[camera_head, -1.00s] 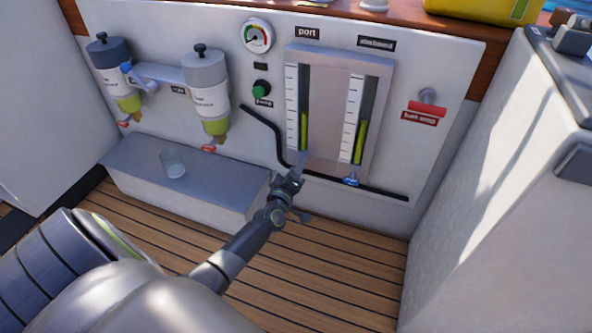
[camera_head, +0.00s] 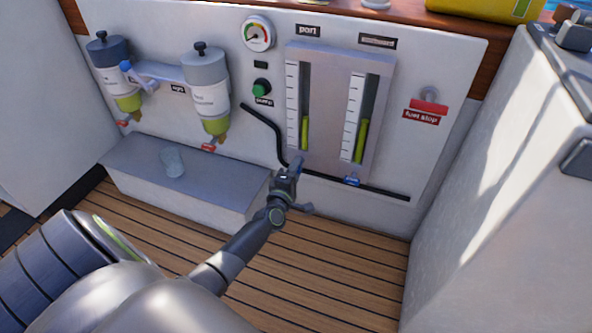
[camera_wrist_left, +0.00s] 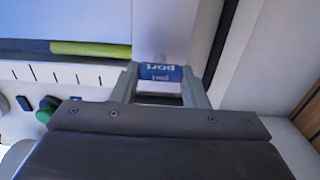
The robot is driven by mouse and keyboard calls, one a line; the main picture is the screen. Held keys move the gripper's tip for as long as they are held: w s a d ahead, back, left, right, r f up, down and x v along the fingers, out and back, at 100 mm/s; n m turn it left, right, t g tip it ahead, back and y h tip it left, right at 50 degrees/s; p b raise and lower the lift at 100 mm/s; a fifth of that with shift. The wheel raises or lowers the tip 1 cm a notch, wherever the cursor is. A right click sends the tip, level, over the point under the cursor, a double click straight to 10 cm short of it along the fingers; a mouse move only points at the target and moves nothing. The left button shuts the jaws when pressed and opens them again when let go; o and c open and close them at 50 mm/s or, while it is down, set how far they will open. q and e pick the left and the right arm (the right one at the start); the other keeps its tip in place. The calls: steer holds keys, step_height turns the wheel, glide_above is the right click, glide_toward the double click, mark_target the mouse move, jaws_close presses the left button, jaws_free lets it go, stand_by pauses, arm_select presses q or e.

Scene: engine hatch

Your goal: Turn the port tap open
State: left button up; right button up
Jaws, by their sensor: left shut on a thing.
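The blue port tap handle (camera_wrist_left: 160,72), with "port" lettering, sits between the two fingers of my left gripper (camera_wrist_left: 160,85) in the left wrist view. The fingers are shut on it. In the head view my left gripper (camera_head: 294,170) is at the foot of the port sight gauge (camera_head: 304,120), and a little blue of the tap shows at its tip. The gauge has green fluid in its lower part and a "port" label (camera_head: 308,30) above. My gripper hides most of the tap. My right gripper is not in view.
A second gauge (camera_head: 361,120) with its own blue tap (camera_head: 351,181) stands to the right. A black hose (camera_head: 262,122) runs close by the gripper. A grey ledge (camera_head: 225,190) with a clear cup (camera_head: 172,162) is at left. Two filters and a red fuel stop handle (camera_head: 428,107) are on the panel.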

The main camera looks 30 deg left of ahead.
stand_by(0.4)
arm_select(q)
steer(key=o, duration=1)
steer(key=shift+s, duration=0.15)
steer(key=p+v, duration=0.1)
steer(key=v, duration=1.6)
steer(key=shift+d, duration=0.15)
steer(key=shift+r, duration=0.1)
